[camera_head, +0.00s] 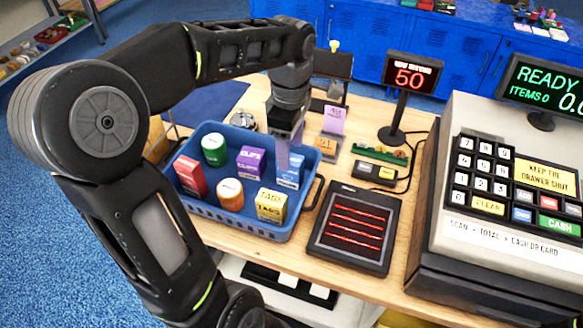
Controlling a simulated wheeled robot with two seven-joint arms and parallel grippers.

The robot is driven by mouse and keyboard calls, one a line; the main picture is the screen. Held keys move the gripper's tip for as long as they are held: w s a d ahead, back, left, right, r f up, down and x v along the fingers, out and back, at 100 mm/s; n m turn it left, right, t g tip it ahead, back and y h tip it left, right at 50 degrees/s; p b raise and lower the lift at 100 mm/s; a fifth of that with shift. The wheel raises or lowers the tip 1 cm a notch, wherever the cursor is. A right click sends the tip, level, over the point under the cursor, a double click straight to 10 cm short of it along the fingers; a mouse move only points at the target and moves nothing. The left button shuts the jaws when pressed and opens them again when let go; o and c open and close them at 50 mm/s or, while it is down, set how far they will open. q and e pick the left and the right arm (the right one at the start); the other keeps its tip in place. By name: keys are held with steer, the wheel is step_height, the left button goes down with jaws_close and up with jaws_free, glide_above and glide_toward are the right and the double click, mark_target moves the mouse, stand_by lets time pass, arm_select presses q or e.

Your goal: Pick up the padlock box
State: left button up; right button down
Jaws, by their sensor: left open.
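A blue basket (222,232) on the wooden counter holds several small goods. A blue and white box (290,172) stands at its back right; its label is too small to read, so I cannot tell for sure that it is the padlock box. A red box (190,177), a purple box (251,162) and a yellow box (271,205) stand in the basket too. My left gripper (289,150) points down right over the blue and white box, open. It hides part of the box's top, and I cannot tell whether the fingers touch it. My right gripper is out of view.
A display on a pole (410,75) reads 50.

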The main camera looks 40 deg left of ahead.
mark_target(290, 171)
arm_select(q)
steer(key=shift+f, duration=1.05)
steer(key=shift+f, duration=0.25)
steer(key=shift+w+a+f+p, duration=0.1)
steer(key=shift+f+p, duration=0.75)
steer(key=shift+f, duration=1.5)
jaws_close()
